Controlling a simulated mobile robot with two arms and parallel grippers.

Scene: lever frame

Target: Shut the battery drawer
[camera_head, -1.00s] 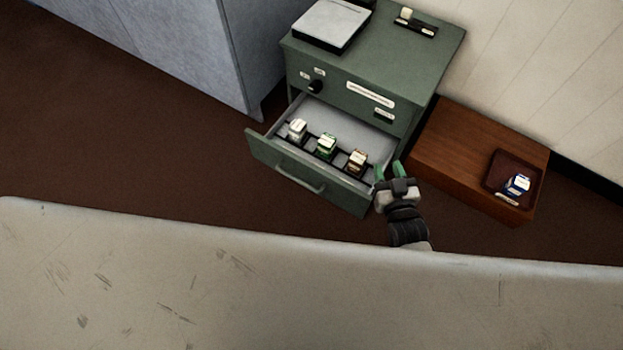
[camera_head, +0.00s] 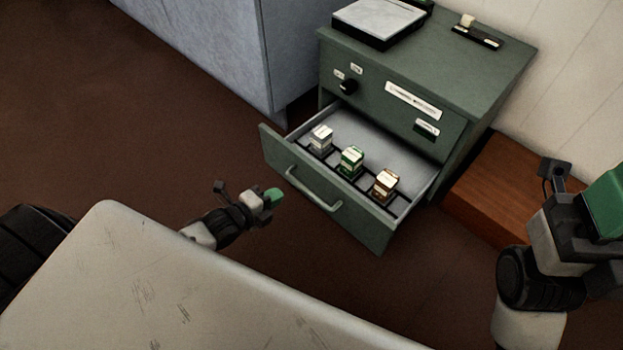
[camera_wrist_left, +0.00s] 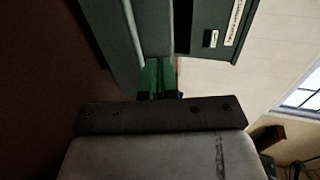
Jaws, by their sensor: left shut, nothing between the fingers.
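The battery drawer (camera_head: 276,146) is the green cabinet's lower drawer and stands pulled open. Its front has a bar handle (camera_head: 312,190). Inside sit a white-topped box (camera_head: 321,138), a green-and-white box (camera_head: 351,160) and a brown-and-white box (camera_head: 386,184) in a dark rack. My left gripper (camera_head: 275,197) is shut and empty, left of the handle in the head view; contact with the drawer cannot be told. Its green fingers (camera_wrist_left: 158,76) show in the left wrist view close by the green cabinet. My right gripper (camera_head: 606,203) is large at the right edge, its fingertips cut off.
The cabinet (camera_head: 468,85) carries a grey-topped flat device (camera_head: 378,18) and a small black holder (camera_head: 478,36). A grey-blue cabinet (camera_head: 225,45) stands at left. A wooden box (camera_head: 483,195) stands at right. A pale worn surface (camera_head: 180,290) fills the foreground. Floor before the drawer is clear.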

